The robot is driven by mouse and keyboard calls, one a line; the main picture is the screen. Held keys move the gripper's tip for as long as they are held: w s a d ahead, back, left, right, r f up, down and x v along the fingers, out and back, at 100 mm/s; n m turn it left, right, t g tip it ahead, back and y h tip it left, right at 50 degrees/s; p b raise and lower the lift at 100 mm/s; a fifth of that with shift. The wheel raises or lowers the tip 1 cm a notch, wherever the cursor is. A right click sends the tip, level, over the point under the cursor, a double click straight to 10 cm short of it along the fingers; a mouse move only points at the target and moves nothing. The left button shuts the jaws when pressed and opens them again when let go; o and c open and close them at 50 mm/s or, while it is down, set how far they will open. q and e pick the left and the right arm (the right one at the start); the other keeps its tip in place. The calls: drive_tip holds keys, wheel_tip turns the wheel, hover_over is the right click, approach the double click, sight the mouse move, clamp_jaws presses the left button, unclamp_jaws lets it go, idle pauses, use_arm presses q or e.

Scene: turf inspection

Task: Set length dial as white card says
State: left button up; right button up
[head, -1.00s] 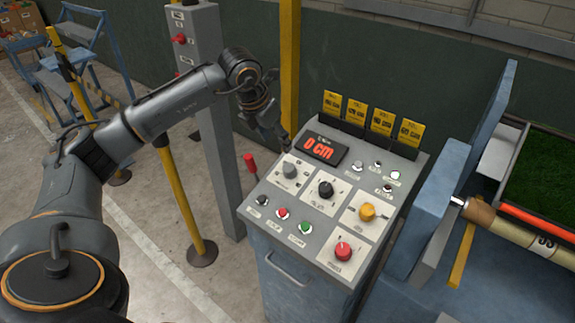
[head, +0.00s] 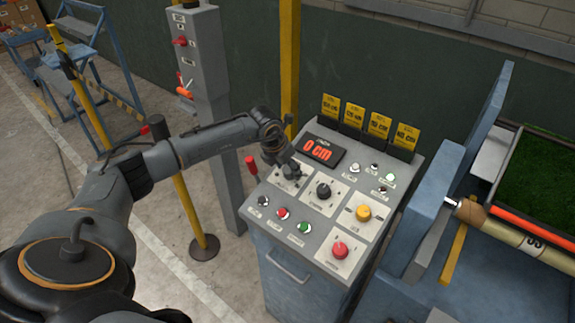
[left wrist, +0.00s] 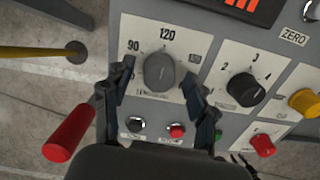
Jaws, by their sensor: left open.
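A grey dial (left wrist: 160,72) on a white plate with marks such as 90 and 120 sits at the panel's left. My open left gripper (left wrist: 157,80) has one finger on each side of it, and contact cannot be told. In the head view my left gripper (head: 287,170) hides most of this dial. A black dial (head: 324,190) marked with small numbers, also in the left wrist view (left wrist: 245,90), is to its right. The display (head: 320,150) reads 0 cm. I cannot make out a separate white card. My right gripper is not in view.
Several yellow cards (head: 354,115) with cm values stand behind the display. A yellow knob (head: 363,212), a red knob (head: 340,250) and small buttons share the panel. A red handle (head: 251,165) sticks out at the panel's left. A grey post (head: 212,110) stands behind my arm.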

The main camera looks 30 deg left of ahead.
use_arm(q)
drive_tip(key=c, duration=1.2)
drive_tip(key=shift+o, duration=0.2)
drive_tip(key=n+b, duration=0.3)
drive_tip(key=shift+f, duration=0.2)
drive_tip(key=n+b, duration=0.2)
drive_tip(key=n, duration=0.1)
drive_tip(key=n+b, duration=0.1)
drive_tip(key=n, duration=0.1)
drive_tip(key=shift+n+b, duration=0.3)
drive_tip(key=shift+b, duration=0.1)
drive_tip(key=shift+r+n+b, duration=0.15)
drive_tip(key=shift+n+b, duration=0.7)
drive_tip(key=shift+n, duration=0.75)
